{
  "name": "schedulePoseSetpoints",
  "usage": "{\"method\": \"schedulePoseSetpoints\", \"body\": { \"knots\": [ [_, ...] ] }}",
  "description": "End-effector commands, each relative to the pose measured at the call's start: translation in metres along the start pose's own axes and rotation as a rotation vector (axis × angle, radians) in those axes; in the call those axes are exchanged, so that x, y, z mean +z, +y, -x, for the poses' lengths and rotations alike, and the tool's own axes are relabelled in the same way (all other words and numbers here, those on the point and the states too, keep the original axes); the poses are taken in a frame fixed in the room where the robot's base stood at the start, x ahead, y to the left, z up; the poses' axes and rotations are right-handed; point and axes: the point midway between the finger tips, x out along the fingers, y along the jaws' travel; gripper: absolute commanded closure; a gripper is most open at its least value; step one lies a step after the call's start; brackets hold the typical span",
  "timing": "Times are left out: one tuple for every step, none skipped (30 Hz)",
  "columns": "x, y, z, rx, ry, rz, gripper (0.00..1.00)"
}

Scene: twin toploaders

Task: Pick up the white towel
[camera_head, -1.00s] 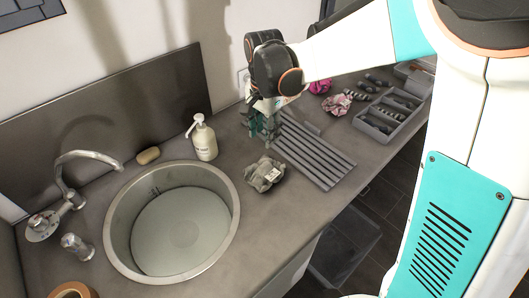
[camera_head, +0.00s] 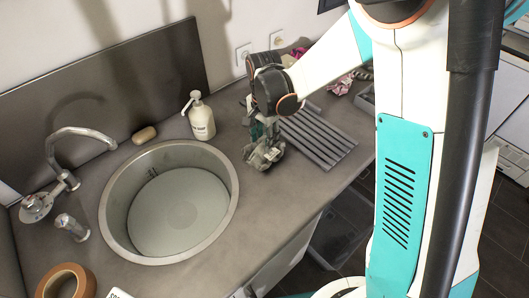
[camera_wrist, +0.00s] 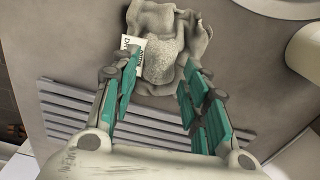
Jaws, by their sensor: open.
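The white towel (camera_head: 262,154) looks greyish and lies crumpled on the counter, between the sink and the ribbed drain grooves. In the wrist view the towel (camera_wrist: 163,60) sits at the top, just beyond and partly between my fingertips. A small white label with dark print (camera_wrist: 131,45) shows on its left side. My gripper (camera_wrist: 158,85) is open, its teal finger pads on either side of the towel's near part. In the head view my gripper (camera_head: 262,130) is directly over the towel and hides its upper part. I cannot tell whether the fingers touch it.
The round sink (camera_head: 170,205) is left of the towel, with a faucet (camera_head: 75,150) and soap bottle (camera_head: 201,118) behind. A brown sponge (camera_head: 144,135) lies by the backsplash. Drain grooves (camera_head: 318,135) are to the right.

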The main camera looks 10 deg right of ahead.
Motion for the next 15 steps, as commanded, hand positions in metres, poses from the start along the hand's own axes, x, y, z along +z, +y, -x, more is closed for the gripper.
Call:
{"method": "schedulePoseSetpoints", "body": {
  "knots": [
    [0.0, -0.0003, -0.0085, 0.0, 0.0, 0.0, 0.58],
    [0.0001, -0.0002, -0.0112, 0.0, 0.0, 0.0, 0.58],
    [0.0001, -0.0001, -0.0135, 0.0, 0.0, 0.0, 0.58],
    [0.0002, -0.0001, -0.0144, 0.0, 0.0, 0.0, 0.58],
    [0.0002, -0.0001, -0.0145, 0.0, 0.0, 0.0, 0.58],
    [0.0002, 0.0, -0.0142, 0.0, 0.0, 0.0, 0.58],
    [0.0003, 0.0, -0.0139, 0.0, 0.0, 0.0, 0.58],
    [0.0003, 0.0, -0.0137, 0.0, 0.0, 0.0, 0.58],
    [0.0003, 0.0, -0.0136, 0.0, 0.0, 0.0, 0.58],
    [0.0003, 0.0, -0.0135, 0.0, 0.0, 0.0, 0.61],
    [0.0003, 0.0, -0.0135, 0.0, 0.0, 0.0, 0.67],
    [0.0003, 0.0, -0.0134, 0.0, 0.0, 0.0, 0.76],
    [0.0003, 0.0, -0.0134, 0.0, 0.0, 0.0, 0.83],
    [0.0003, 0.0, -0.0134, 0.0, 0.0, 0.0, 0.9],
    [0.0003, 0.0, -0.0134, 0.0, 0.0, 0.0, 0.99]
  ]
}}
